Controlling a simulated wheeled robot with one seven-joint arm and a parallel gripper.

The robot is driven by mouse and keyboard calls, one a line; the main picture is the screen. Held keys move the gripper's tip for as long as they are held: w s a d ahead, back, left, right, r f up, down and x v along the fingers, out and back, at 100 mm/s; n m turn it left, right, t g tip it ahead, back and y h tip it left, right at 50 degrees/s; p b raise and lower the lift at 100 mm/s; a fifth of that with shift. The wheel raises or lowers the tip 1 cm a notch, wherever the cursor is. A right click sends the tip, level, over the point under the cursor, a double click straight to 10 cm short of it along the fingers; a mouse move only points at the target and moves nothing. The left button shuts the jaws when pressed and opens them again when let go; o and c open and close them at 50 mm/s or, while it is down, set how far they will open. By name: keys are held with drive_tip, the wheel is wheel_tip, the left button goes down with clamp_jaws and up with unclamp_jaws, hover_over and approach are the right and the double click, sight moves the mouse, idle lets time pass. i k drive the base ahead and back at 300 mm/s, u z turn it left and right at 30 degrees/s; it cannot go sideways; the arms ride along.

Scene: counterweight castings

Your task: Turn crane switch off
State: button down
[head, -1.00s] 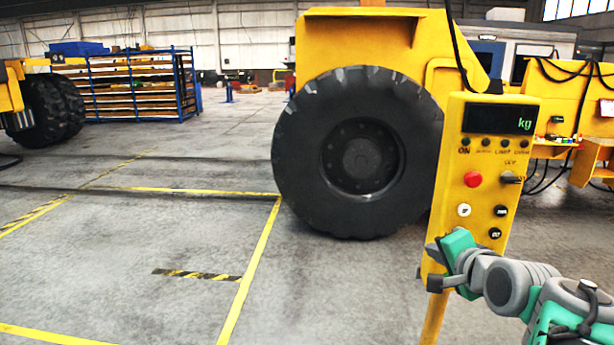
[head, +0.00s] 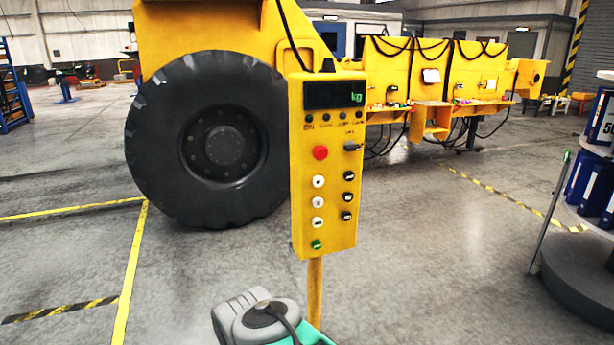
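The yellow control box (head: 327,200) stands upright on a yellow post (head: 315,290) in the middle of the head view. Its dark display (head: 335,94) shows green "kg". A dark, lever-like switch (head: 352,146) sits at its right, beside a red button (head: 320,152); small writing above the switch is too blurred to read. Below are white buttons, black buttons and one green button (head: 316,244). Which control is the crane switch is not clearly labelled. A grey and green part of my arm shows at the bottom, left of the post. My gripper's fingers are not in view.
A yellow vehicle with a large black tyre (head: 208,140) stands close behind the box. A round grey stand (head: 590,260) with blue items is at the right edge.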

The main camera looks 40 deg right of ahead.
sight(350, 146)
drive_tip(key=z, duration=2.6)
drive_tip(key=i, duration=0.35)
drive_tip(key=u, duration=2.65)
